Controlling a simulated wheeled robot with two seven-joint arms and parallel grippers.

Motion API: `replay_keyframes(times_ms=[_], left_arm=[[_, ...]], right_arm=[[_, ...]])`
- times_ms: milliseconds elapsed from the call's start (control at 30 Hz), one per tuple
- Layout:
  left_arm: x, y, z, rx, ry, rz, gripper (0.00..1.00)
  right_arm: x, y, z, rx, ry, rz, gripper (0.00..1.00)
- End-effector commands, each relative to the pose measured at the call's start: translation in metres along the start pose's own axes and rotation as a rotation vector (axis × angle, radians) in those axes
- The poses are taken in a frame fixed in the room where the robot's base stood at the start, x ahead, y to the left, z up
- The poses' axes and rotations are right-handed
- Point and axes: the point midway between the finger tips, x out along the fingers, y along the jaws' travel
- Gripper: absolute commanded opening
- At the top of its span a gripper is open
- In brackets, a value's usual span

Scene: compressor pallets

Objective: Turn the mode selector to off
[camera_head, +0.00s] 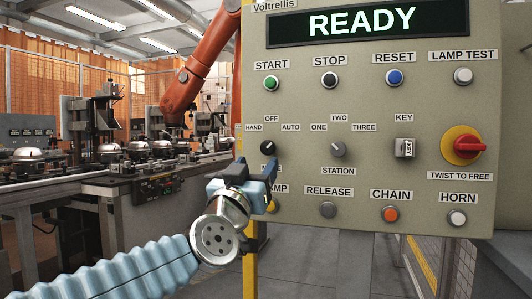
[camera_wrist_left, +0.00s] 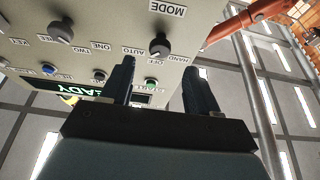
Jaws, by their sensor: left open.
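The mode selector (camera_head: 267,148) is a small black knob on the grey-beige control panel, below the labels HAND, OFF and AUTO. In the left wrist view it shows upside down as a dark round knob (camera_wrist_left: 159,46) under its MODE label. I cannot tell for sure which position its pointer marks. My left gripper (camera_head: 256,172) is open and empty just below the selector in the head view, covering much of the MODE label. In the wrist view its two dark fingers (camera_wrist_left: 159,68) stand apart, with the knob between and beyond their tips. My right gripper is not in view.
The panel (camera_head: 310,110) has a READY display (camera_head: 362,21), several buttons, a station selector (camera_head: 338,149), a key switch (camera_head: 404,148) and a red emergency stop (camera_head: 468,147). An orange robot arm (camera_head: 190,80) and a workbench stand behind at left.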

Motion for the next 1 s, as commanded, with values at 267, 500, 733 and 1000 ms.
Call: replay_keyframes(times_ms=[267, 500, 733, 1000], left_arm=[[0.057, 0.0, 0.0, 0.002, -0.002, -0.001, 0.6], [0.073, 0.0, 0.001, 0.0, -0.001, 0.001, 0.6], [0.073, 0.0, 0.001, 0.0, -0.002, 0.001, 0.6], [0.073, 0.0, 0.001, 0.0, -0.002, 0.001, 0.2]], right_arm=[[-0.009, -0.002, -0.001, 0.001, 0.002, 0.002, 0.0], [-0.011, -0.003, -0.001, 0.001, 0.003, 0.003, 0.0], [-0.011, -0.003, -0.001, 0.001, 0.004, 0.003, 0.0], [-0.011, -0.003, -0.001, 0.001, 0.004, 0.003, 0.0]])
